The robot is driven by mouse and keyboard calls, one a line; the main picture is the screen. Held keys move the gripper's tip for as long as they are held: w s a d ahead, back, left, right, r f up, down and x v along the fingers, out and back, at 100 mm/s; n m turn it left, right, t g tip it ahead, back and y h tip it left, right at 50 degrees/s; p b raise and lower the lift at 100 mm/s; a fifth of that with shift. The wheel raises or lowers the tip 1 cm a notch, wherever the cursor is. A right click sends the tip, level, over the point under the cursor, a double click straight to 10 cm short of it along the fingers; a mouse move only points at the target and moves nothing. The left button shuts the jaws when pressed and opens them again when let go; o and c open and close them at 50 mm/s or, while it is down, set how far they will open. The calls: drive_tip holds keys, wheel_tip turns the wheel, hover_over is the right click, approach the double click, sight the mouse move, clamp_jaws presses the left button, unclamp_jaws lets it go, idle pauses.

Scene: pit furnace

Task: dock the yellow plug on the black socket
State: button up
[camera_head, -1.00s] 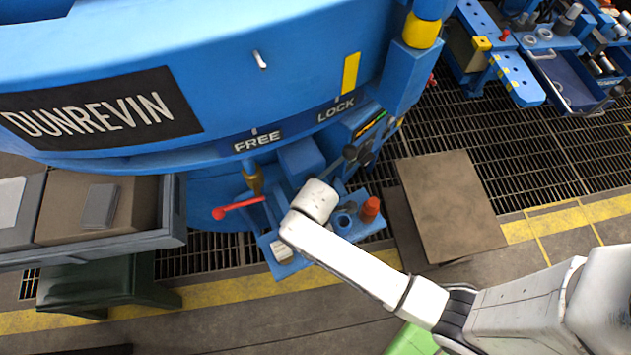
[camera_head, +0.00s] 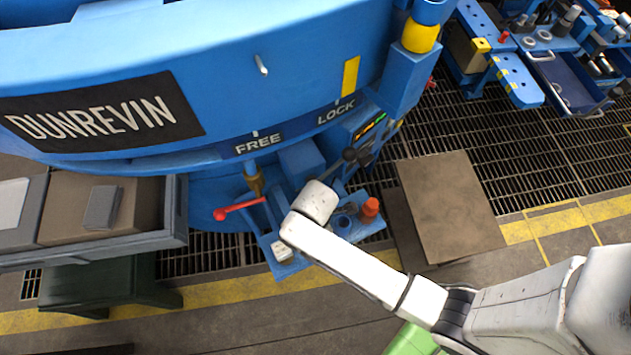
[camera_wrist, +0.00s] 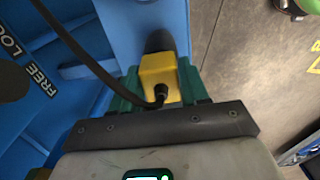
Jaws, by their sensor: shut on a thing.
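My gripper (camera_wrist: 158,84) is shut on the yellow plug (camera_wrist: 158,72) in the wrist view, with green finger parts on both sides of it. A black cable runs from the plug to the upper left. A dark rounded part (camera_wrist: 160,41), which looks like the black socket, shows just beyond the plug against a blue surface. The plug overlaps it in the picture, and I cannot tell whether they touch. In the head view my white arm reaches over the blue bench beside the furnace; the gripper and plug are hidden behind the wrist.
The blue furnace body (camera_head: 290,40) stands close by, with a red-handled lever (camera_head: 236,208) left of my arm. An orange-red part (camera_head: 369,210) and a blue ring (camera_head: 342,222) sit on the small bench. A brown panel (camera_head: 450,205) lies to the right.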

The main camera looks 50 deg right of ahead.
drive_tip(key=shift+f+b, duration=0.4)
drive_tip(key=shift+f, duration=0.25)
idle(0.3)
drive_tip(key=o, duration=0.8)
drive_tip(key=shift+r, duration=0.15)
wheel_tip(320, 180, up, 11)
drive_tip(key=p, duration=1.2)
drive_tip(key=s+d+r+m, duration=0.4)
drive_tip(key=s+r+m, duration=0.1)
drive_tip(key=r+m, duration=0.2)
drive_tip(key=s+d+r+m+t, duration=0.1)
drive_tip(key=s+d+r+m, duration=0.2)
drive_tip(key=r+m, duration=0.4)
wheel_tip(320, 180, up, 3)
drive_tip(key=shift+s+d+r+m, duration=0.2)
drive_tip(key=shift+s+d+m, duration=0.15)
drive_tip(key=shift+s, duration=0.55)
